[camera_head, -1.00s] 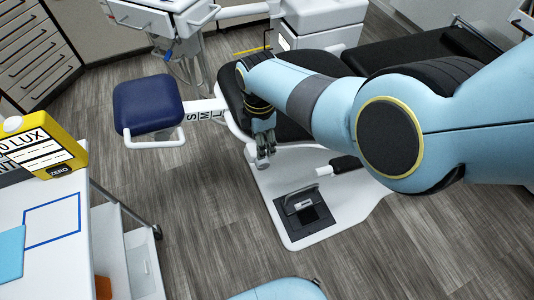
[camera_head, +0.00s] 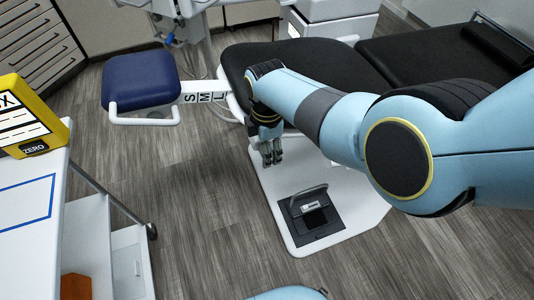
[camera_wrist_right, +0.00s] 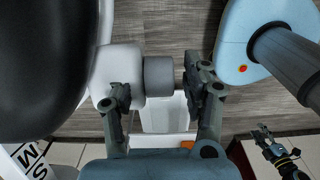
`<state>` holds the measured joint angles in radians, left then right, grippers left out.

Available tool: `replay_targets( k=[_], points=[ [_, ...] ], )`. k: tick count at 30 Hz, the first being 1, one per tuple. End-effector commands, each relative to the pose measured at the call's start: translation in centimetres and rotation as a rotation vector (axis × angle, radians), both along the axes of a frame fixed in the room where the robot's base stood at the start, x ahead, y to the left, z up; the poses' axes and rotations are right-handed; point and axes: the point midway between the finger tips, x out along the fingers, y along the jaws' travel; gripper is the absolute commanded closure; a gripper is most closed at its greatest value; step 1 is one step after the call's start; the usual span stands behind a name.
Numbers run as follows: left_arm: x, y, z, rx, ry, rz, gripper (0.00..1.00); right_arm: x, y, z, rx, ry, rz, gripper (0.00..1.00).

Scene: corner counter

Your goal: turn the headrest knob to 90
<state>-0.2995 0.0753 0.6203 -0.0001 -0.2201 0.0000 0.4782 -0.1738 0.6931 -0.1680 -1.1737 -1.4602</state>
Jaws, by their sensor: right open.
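The headrest knob looks to be the grey cylinder (camera_wrist_right: 158,76) on a white housing (camera_wrist_right: 120,72) in the right wrist view. My right gripper (camera_wrist_right: 157,92) is open, its two fingers either side of the knob in the picture; I cannot tell whether they touch it. In the head view my right gripper (camera_head: 271,153) points down beside the black chair pad (camera_head: 300,62), and the knob is hidden there. The blue headrest (camera_head: 140,80) is on a white bar marked S, M, L (camera_head: 205,90). My left gripper (camera_wrist_right: 272,142) shows small in the right wrist view, its jaws unclear.
The white chair base (camera_head: 283,195) with a dark pedal (camera_head: 312,212) is below my right gripper. A white cart (camera_head: 45,245) with a yellow box (camera_head: 30,118) stands at the left. Bare wooden floor (camera_head: 190,215) lies between cart and chair.

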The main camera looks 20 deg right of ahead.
Motion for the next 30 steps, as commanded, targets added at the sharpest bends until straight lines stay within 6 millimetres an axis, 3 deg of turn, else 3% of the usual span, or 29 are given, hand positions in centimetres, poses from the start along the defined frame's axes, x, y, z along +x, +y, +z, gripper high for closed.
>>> replay_targets(
  k=[7,18,23,30],
  points=[
    [-0.05,0.26,0.06,0.003,0.001,-0.001,0.6,0.03,0.02,0.08,0.0,-0.001,0.0,0.53],
    [-0.08,0.41,0.06,0.005,0.001,-0.001,0.6,0.02,0.01,0.05,0.0,-0.001,0.0,1.0],
    [-0.08,0.41,0.21,0.005,0.001,-0.001,0.6,0.0,-0.12,0.07,0.016,0.002,-0.001,1.0],
    [-0.04,0.44,0.71,0.005,0.001,-0.001,0.6,-0.05,-0.33,-0.01,0.179,0.009,-0.002,1.0]
  ],
)
